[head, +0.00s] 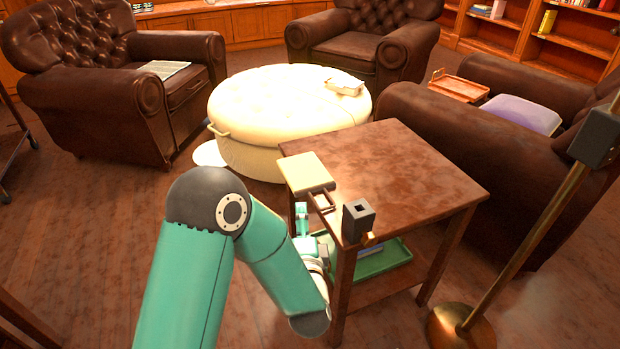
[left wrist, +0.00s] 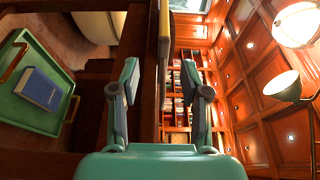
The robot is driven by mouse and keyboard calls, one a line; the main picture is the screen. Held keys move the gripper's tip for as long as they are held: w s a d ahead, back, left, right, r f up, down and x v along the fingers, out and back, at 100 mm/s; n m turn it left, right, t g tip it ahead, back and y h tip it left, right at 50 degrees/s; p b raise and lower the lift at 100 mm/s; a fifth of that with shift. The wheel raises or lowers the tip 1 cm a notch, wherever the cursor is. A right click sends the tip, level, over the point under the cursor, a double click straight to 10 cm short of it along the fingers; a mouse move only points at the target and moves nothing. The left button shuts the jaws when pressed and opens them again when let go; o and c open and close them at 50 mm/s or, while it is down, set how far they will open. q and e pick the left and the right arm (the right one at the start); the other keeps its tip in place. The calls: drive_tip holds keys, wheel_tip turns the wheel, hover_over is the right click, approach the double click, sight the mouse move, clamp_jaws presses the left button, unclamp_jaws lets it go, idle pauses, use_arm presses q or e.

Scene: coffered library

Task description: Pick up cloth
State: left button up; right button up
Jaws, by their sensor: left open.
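A flat, pale cream folded piece, which looks like the cloth (head: 306,172), lies at the left corner of the wooden side table (head: 400,165). Its near edge shows as a narrow yellowish strip in the left wrist view (left wrist: 164,35). My left gripper (head: 302,216) is beside the table's left edge, below and in front of the cream piece, partly hidden by my arm. In the left wrist view my left gripper (left wrist: 161,80) has its fingers wide apart, with the table's edge between them and nothing visibly held. My right gripper is not in view.
A dark block-like holder (head: 358,221) and a small open frame (head: 321,202) are near the table's front corner. A green tray (head: 385,260) with a blue book (left wrist: 40,89) is on the lower shelf. A cream ottoman (head: 285,105) stands behind; a brass lamp pole (head: 530,240) is right.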

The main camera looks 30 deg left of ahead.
sight(299, 196)
use_arm(q)
drive_tip(key=b+x, duration=0.2)
drive_tip(key=x, duration=0.5)
drive_tip(key=shift+w+a+r, duration=0.15)
drive_tip(key=shift+a, duration=0.1)
drive_tip(key=shift+w+a, duration=0.2)
drive_tip(key=shift+w, duration=0.2)
drive_tip(key=shift+r, duration=0.1)
clamp_jaws()
